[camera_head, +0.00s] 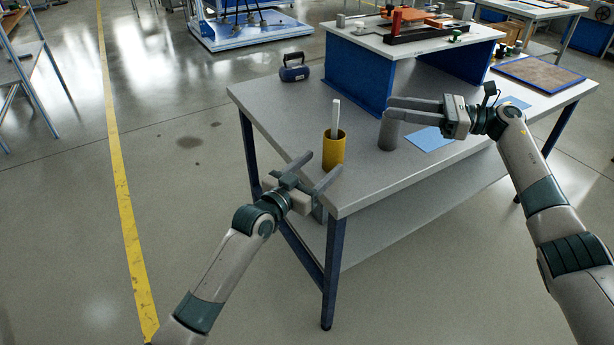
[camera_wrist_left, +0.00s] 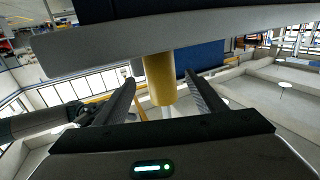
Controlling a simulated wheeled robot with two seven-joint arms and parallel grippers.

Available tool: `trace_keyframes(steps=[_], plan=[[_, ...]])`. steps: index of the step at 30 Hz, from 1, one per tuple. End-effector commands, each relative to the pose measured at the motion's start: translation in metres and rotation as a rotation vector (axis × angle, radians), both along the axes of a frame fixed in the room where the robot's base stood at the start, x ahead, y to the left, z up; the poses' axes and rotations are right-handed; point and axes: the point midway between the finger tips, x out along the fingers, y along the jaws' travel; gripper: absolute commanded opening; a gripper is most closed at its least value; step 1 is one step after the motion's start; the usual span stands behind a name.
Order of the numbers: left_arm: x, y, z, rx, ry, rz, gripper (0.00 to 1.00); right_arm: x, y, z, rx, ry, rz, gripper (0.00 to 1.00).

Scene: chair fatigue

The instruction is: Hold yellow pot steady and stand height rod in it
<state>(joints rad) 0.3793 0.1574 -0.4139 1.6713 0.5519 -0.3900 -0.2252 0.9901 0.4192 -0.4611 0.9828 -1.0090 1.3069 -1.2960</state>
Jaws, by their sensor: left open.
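The yellow pot (camera_head: 333,153) stands upright near the front left edge of the table. A pale rod (camera_head: 336,114) stands in it, nearly upright, its upper part above the rim. My left gripper (camera_head: 325,165) is open at the table's edge, its fingers pointing at the pot. In the left wrist view the pot (camera_wrist_left: 160,80) appears upside down, between the finger lines and just beyond the tips, with the rod (camera_wrist_left: 166,112) coming out. My right gripper (camera_head: 386,107) has its two fingers apart, with nothing visible between them, over a grey cylinder (camera_head: 388,135). Whether it touches the cylinder I cannot tell.
A blue-sided raised stand (camera_head: 355,78) stands behind. The tabletop left of the pot is clear.

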Motion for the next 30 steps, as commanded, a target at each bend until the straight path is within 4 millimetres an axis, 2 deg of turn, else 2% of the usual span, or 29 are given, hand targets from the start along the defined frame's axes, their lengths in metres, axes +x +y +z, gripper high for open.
trace_keyframes(steps=[3,10,30], plan=[[-0.019,0.012,-0.001,0.001,0.000,0.000,0.64,0.000,0.000,0.000,0.000,0.000,0.000,0.34],[-0.040,0.025,-0.001,0.001,0.000,0.000,0.64,0.000,0.000,0.000,0.000,0.000,0.000,0.34],[-0.044,0.027,0.000,0.001,0.001,0.000,0.64,0.000,0.000,0.000,0.000,0.000,0.000,0.34]])
